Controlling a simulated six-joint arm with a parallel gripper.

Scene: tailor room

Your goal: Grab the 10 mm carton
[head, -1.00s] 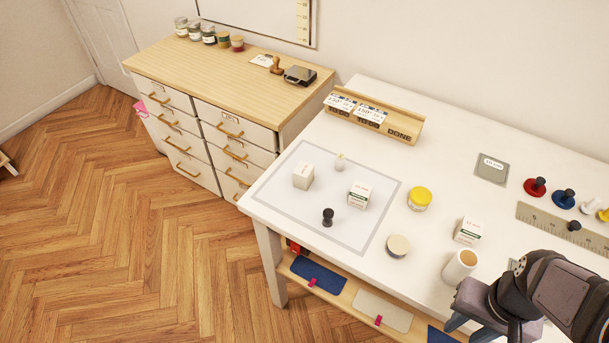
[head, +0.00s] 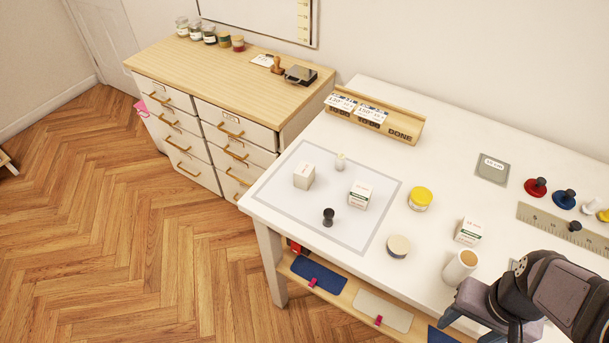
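A white carton with a green band and small print (head: 359,196) stands upright on the pale mat (head: 290,205). A similar white carton (head: 468,233) stands on the bare table at the right. The print on both is too small to read, so I cannot tell which is the 10 mm one. A plain off-white block (head: 304,176) is also on the mat. My gripper (head: 465,328) is at the bottom right, in front of the right carton and apart from it. Its fingers look spread, with nothing visible between them, though the frame edge cuts off part.
A white cylinder (head: 460,265) stands between my gripper and the right carton. A yellow-lidded jar (head: 420,198), a round tin (head: 397,246) and a black peg (head: 328,217) stand nearby. A wooden card rack (head: 404,132) is at the back. The table's back middle is clear.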

